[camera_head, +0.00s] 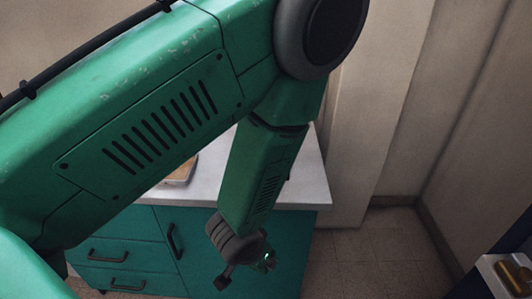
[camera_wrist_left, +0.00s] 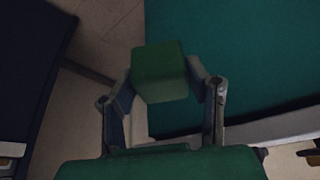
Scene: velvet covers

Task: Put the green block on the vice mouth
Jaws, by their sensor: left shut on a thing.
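The green block (camera_wrist_left: 160,72) is held between the two fingers of my left gripper in the left wrist view. My left gripper (camera_head: 247,268) is shut on it; in the head view it hangs in front of the teal cabinet, at the lower end of my arm. The block cannot be made out clearly in the head view. I cannot identify the vice or its mouth in either view; my large green arm covers much of the head view. My right gripper is not in view.
A teal cabinet (camera_head: 225,213) with dark handles and a white top (camera_head: 300,180) stands behind my arm. A shallow tray-like item (camera_head: 182,172) lies on that top, partly hidden. Another white surface (camera_head: 497,270) with a yellowish object (camera_head: 516,274) is at the lower right. Tiled floor (camera_head: 385,245) is clear between them.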

